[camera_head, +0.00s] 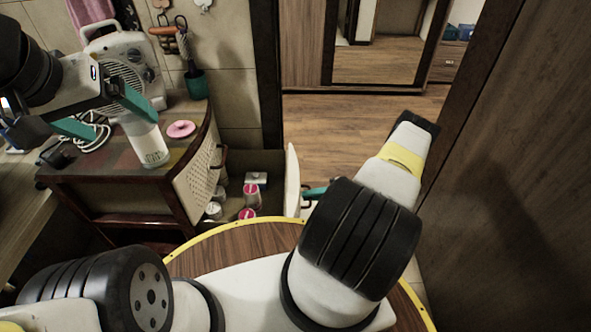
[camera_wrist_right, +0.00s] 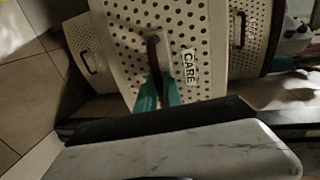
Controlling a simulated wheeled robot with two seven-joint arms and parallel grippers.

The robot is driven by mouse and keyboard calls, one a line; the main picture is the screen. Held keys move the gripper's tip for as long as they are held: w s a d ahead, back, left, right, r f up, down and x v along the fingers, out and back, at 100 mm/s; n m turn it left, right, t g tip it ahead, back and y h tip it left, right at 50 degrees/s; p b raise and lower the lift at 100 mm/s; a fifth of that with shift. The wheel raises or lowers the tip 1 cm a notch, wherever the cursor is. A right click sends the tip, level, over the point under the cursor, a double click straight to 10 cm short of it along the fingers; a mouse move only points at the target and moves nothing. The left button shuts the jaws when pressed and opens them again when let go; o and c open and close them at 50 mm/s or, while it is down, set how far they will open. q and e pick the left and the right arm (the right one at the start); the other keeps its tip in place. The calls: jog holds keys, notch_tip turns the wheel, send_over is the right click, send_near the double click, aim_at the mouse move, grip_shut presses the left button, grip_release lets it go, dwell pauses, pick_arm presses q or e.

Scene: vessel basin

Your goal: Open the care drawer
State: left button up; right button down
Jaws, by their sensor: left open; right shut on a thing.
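The care drawer's pale perforated front (camera_wrist_right: 215,35) carries a "CARE" label (camera_wrist_right: 190,67) and a dark handle (camera_wrist_right: 153,50) in the right wrist view. My right gripper (camera_wrist_right: 160,90) is shut on that handle with its teal fingers. In the head view the drawer front (camera_head: 292,178) stands well out from the cabinet (camera_head: 110,190), and the drawer's inside shows. Part of the right gripper (camera_head: 315,192) shows beside the front; my arm hides the rest. My left gripper (camera_head: 100,116) is open above the cabinet top, by a white cylinder (camera_head: 146,143).
Red-lidded jars (camera_head: 251,193) and a small box (camera_head: 256,179) lie in the drawer. A pink lid (camera_head: 181,129), a white fan heater (camera_head: 130,65) and a teal cup (camera_head: 196,84) are on the cabinet. A wooden panel (camera_head: 510,170) stands close at right.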

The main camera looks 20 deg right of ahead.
jog(key=c, duration=1.5)
grip_release()
jog(key=v, duration=0.7)
jog(key=shift+s+d, duration=0.15)
jog(key=shift+d, duration=0.25)
